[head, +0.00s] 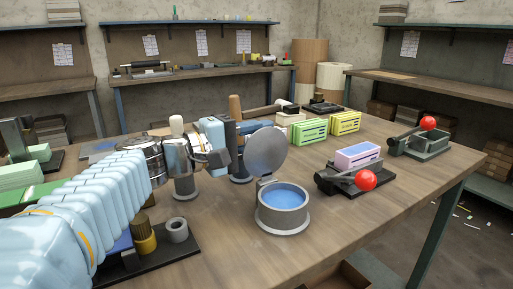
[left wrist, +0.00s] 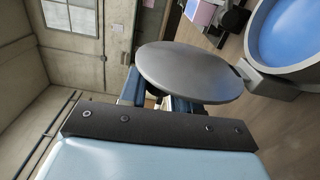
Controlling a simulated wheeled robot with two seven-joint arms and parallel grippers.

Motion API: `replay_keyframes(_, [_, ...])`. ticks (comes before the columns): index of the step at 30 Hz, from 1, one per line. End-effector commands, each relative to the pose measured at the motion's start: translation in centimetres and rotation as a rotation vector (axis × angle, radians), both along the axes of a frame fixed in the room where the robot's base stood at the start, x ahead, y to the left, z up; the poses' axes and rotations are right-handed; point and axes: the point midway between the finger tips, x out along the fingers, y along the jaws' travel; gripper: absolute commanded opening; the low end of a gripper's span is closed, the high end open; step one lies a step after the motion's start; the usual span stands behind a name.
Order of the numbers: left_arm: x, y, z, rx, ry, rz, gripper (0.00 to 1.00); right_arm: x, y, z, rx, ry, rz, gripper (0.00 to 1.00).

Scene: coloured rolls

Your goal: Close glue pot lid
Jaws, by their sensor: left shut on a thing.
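The glue pot (head: 283,217) is a round grey metal pot on the table, with blue glue showing inside. Its round grey lid (head: 266,152) stands open, upright on a hinge at the pot's back rim. My left gripper (head: 239,140) is at the lid's left edge, shut on it. In the left wrist view the lid (left wrist: 190,72) covers much of the fingers (left wrist: 160,98), so the exact contact is hidden. The pot (left wrist: 285,45) shows at the upper right there. My right gripper is not in view.
Red-knobbed black fixtures stand to the right, one holding a lilac block (head: 357,155). Green (head: 309,130) and yellow (head: 345,122) blocks stand behind. A dark tray with a brass-coloured part (head: 144,242) lies front left. The table is clear in front of the pot.

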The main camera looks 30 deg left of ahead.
Motion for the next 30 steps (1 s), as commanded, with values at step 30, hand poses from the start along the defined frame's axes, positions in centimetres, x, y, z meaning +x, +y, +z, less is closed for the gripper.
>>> replay_keyframes(30, [-1.7, -3.4, 0.4, 0.433, -0.221, 0.0, 0.0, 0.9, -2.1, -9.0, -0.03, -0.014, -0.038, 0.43])
